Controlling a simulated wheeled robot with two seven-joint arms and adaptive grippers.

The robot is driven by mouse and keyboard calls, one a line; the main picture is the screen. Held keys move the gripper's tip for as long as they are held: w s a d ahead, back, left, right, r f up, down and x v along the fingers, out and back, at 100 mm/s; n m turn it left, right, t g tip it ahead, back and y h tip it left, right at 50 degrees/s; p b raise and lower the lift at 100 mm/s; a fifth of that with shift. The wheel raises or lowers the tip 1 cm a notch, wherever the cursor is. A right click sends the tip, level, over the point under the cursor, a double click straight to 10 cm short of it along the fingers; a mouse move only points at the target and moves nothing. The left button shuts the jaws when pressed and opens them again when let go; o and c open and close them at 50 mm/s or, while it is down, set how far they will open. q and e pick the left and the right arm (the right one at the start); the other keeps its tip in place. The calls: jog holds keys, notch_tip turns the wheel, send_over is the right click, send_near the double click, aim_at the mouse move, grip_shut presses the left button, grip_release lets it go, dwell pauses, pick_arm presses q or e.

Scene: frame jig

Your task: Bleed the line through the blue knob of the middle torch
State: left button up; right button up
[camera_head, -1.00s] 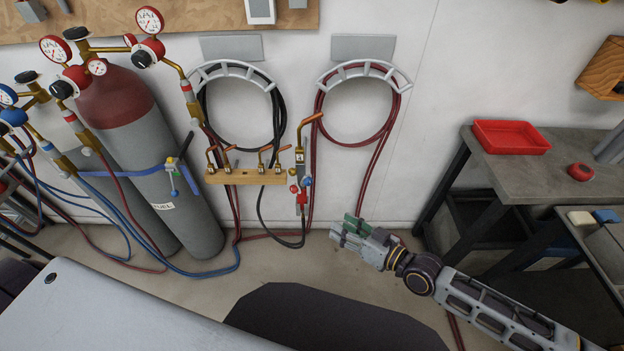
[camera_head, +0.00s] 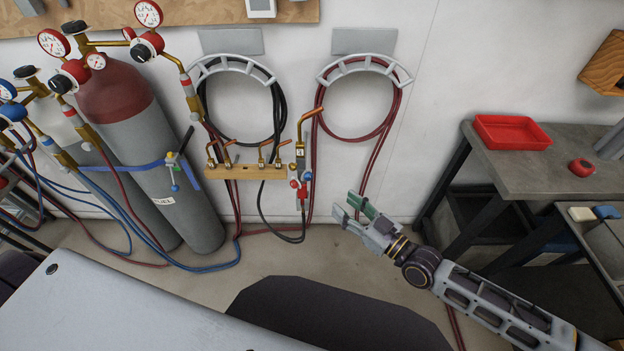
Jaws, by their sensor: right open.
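A torch (camera_head: 300,158) with a copper-coloured tip hangs upright at the right end of a wooden rack on the wall. Its blue knob (camera_head: 307,176) sits low on the right side, and its red knob (camera_head: 294,184) is just left of it. Other copper-coloured tips (camera_head: 220,153) stand along the rack; I cannot make out knobs on them. My right gripper (camera_head: 352,209) is open and empty, to the right of and below the blue knob, clear of it. Its fingers point up and left. My left gripper is not in view.
Gas cylinders (camera_head: 190,205) with gauges stand left, with red and blue hoses. Coiled black (camera_head: 279,110) and red (camera_head: 389,115) hoses hang on wall brackets. A grey bench (camera_head: 500,172) with a red tray (camera_head: 512,146) stands right. Hoses cross the floor below the rack.

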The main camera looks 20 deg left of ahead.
aim_at(310, 178)
jog(key=shift+p+x, duration=0.7)
jog(key=shift+x, duration=6.15)
grip_shut()
jog(key=shift+m+b, duration=0.45)
jog(key=shift+m, duration=0.35)
grip_release()
